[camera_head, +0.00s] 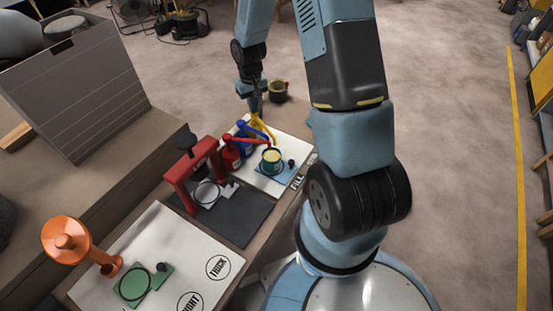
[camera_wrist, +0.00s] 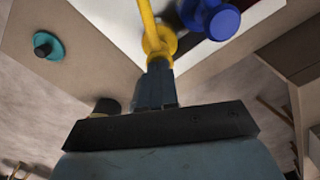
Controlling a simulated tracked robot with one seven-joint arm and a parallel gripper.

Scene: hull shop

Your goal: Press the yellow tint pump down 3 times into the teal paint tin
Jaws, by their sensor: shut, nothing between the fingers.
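The yellow tint pump (camera_head: 262,127) stands at the back of the white board, its upper part showing beside the blue pump (camera_head: 243,130) and the red pump (camera_head: 231,152). My gripper (camera_head: 256,108) is shut and empty, with its tips at the yellow pump's head. In the wrist view the shut fingers (camera_wrist: 156,68) meet the round yellow pump head (camera_wrist: 160,42); I cannot tell whether they touch. The teal paint tin (camera_head: 271,160), with yellowish content, stands on a blue plate in front of the pumps. The wrist view does not clearly show the tin.
A red press frame (camera_head: 194,172) stands on a dark mat left of the pumps. A green plate (camera_head: 139,284) and an orange tool (camera_head: 70,240) are at the near left. A dark pot (camera_head: 278,91) is behind the pumps. Open floor lies to the right.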

